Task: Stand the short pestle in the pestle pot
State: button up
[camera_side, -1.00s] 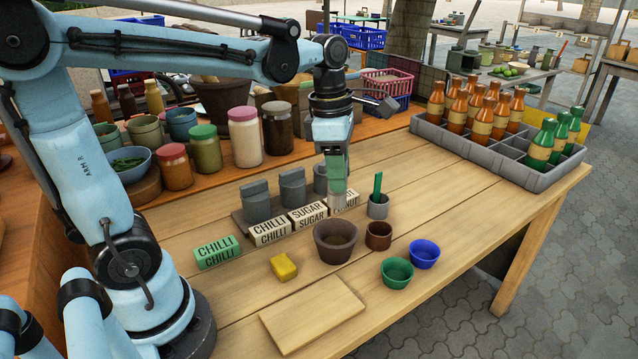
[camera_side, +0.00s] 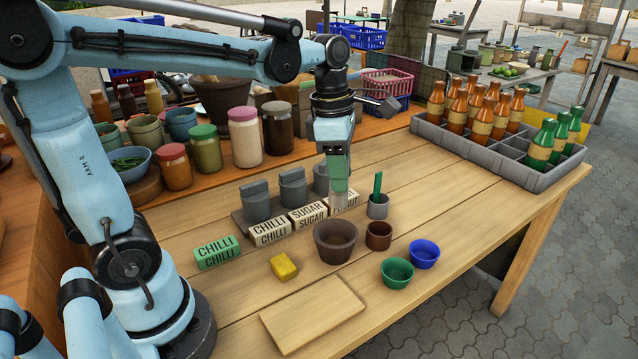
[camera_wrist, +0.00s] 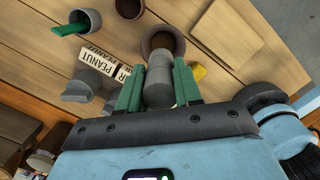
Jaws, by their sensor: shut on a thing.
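My gripper (camera_side: 339,178) points down over the table behind the clay mortar (camera_side: 335,243). Its green fingers (camera_wrist: 158,90) are shut on the short grey pestle (camera_wrist: 158,72), which has a rounded, narrower end. In the side view the pestle (camera_side: 339,198) hangs below the fingers, in front of the PEANUT label. The mortar also shows in the wrist view (camera_wrist: 150,38), beyond the pestle end. Right of the mortar are a small brown pot (camera_side: 378,237), seemingly empty, and a grey cup (camera_side: 378,208) with a green stick in it. I cannot tell which is the pestle pot.
A yellow block (camera_side: 284,266), a wooden board (camera_side: 312,314), a green bowl (camera_side: 397,272) and a blue bowl (camera_side: 425,254) lie nearer. A bottle crate (camera_side: 520,172) stands at the right.

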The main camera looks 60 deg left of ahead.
jog(key=w+d, duration=0.2)
jog(key=w, duration=0.7)
jog(key=shift+w+d+f, duration=0.1)
jog(key=shift+f, duration=2.65)
jog(key=shift+d+f, duration=0.1)
jog(key=shift+f, duration=2.6)
jog(key=o, duration=1.1)
jog(key=shift+o, duration=0.2)
jog(key=shift+r, duration=0.1)
notch_tip(320, 180, up, 12)
jog(key=s+a, duration=0.1)
